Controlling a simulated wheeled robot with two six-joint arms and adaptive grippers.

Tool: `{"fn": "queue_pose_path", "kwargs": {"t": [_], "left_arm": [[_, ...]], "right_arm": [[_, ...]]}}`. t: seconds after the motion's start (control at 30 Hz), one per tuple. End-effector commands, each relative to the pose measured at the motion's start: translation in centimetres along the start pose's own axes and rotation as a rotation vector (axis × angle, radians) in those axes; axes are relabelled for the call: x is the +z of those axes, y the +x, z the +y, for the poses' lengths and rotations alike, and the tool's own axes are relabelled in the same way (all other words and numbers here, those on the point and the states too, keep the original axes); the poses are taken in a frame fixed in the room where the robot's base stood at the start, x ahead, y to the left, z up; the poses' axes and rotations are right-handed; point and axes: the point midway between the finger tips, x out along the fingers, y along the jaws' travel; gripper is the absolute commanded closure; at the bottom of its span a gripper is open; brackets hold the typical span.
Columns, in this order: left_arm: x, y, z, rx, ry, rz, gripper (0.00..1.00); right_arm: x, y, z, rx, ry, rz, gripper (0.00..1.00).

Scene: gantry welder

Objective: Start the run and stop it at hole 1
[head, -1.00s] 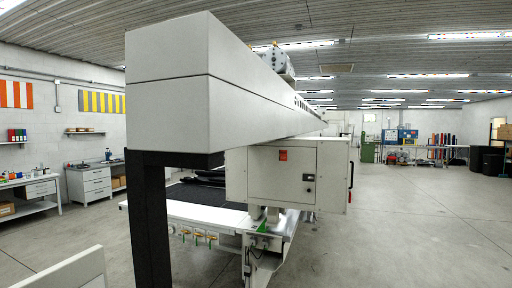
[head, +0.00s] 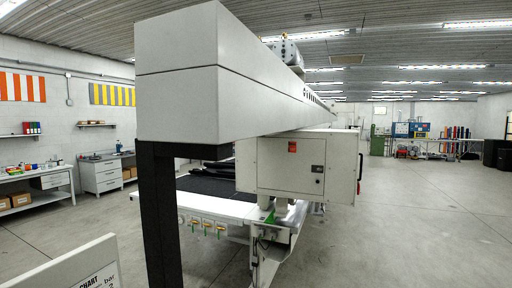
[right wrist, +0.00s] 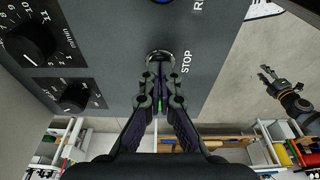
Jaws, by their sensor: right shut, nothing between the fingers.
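In the right wrist view a grey control panel (right wrist: 110,30) fills the top left. My right gripper (right wrist: 160,62) is shut and empty, its tips at a round button (right wrist: 158,53) with a metal rim beside the word STOP. The fingers hide part of the button, and I cannot tell whether they touch it. A blue button (right wrist: 163,2) is cut off at the top edge. My left gripper (right wrist: 267,76) is at the right of this view, open and away from the panel. In the head view the gantry welder (head: 180,75) stands ahead; no gripper or hole number shows there.
Two black knobs (right wrist: 30,42) with printed scales sit on the panel's left. In the head view a white cabinet (head: 285,165) hangs under the beam, above the welder's table (head: 215,208). A chart board (head: 75,270) stands at lower left. The floor at right is clear.

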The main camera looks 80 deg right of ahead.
Motion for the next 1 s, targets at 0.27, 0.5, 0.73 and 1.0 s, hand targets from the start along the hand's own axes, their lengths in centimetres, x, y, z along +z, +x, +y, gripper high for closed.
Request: {"fn": "queue_pose_path", "kwargs": {"t": [0.27, 0.5, 0.73, 1.0], "left_arm": [[-0.2, -2.1, -0.1, 0.000, 0.000, 0.000, 0.60], [-0.2, -1.7, -0.1, 0.000, 0.000, 0.000, 0.60], [-0.2, -1.7, -0.1, 0.000, 0.000, 0.000, 0.60], [-0.2, -1.7, -0.1, 0.000, 0.000, 0.000, 0.60]], "right_arm": [[-0.5, -2.6, 0.0, 0.000, 0.000, 0.000, 1.00], [-1.0, -4.9, 0.0, 0.002, -0.001, 0.001, 1.00], [-1.4, -6.8, 0.0, 0.000, 0.000, 0.000, 1.00], [-1.4, -6.9, 0.0, -0.001, 0.000, 0.000, 1.00]]}}
